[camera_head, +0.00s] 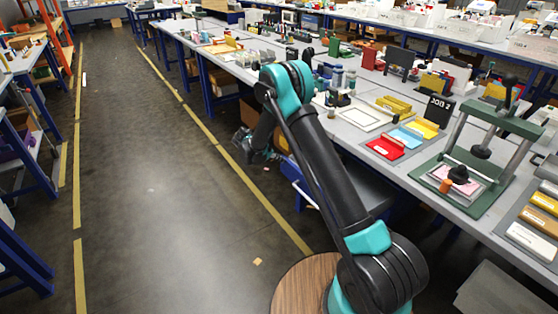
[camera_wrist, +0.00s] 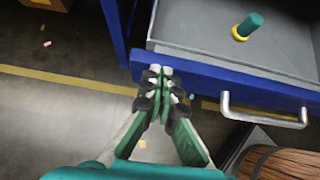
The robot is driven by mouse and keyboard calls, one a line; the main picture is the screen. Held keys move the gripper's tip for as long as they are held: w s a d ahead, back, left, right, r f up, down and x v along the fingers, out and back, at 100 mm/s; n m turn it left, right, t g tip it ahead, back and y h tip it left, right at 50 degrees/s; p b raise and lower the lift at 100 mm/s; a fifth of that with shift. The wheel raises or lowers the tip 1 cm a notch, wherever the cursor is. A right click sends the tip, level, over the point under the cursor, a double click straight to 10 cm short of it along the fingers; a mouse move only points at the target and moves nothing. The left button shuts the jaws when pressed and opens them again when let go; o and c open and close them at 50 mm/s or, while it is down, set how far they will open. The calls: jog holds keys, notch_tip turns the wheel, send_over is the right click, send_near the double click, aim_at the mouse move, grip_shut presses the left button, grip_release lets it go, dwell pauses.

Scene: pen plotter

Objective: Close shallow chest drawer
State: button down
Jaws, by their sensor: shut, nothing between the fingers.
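The shallow drawer is pulled out, with its grey inside (camera_wrist: 215,35) showing in the wrist view. It has a blue front (camera_wrist: 225,82) with a bent metal handle (camera_wrist: 262,118) to the right. A green cylinder with a yellow ring (camera_wrist: 247,27) is in the drawer. My gripper (camera_wrist: 160,72) is shut and empty, its fingertips over the left part of the blue front. I cannot tell whether they touch it. In the head view my gripper (camera_head: 245,143) is beside the bench, and the blue drawer front (camera_head: 296,178) shows partly behind my arm.
The workbench (camera_head: 350,145) bears coloured trays, bottles and a green-based press (camera_head: 480,165). A blue bench leg (camera_wrist: 114,30) stands left of the drawer. The floor (camera_head: 160,200) left of the bench is mostly clear, with yellow lines and small scraps.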

jog(key=w+d, duration=0.7)
jog(key=d, duration=0.3)
jog(key=w+d, duration=0.7)
jog(key=d, duration=0.4)
jog(key=shift+w, duration=0.25)
jog(key=shift+a, duration=0.1)
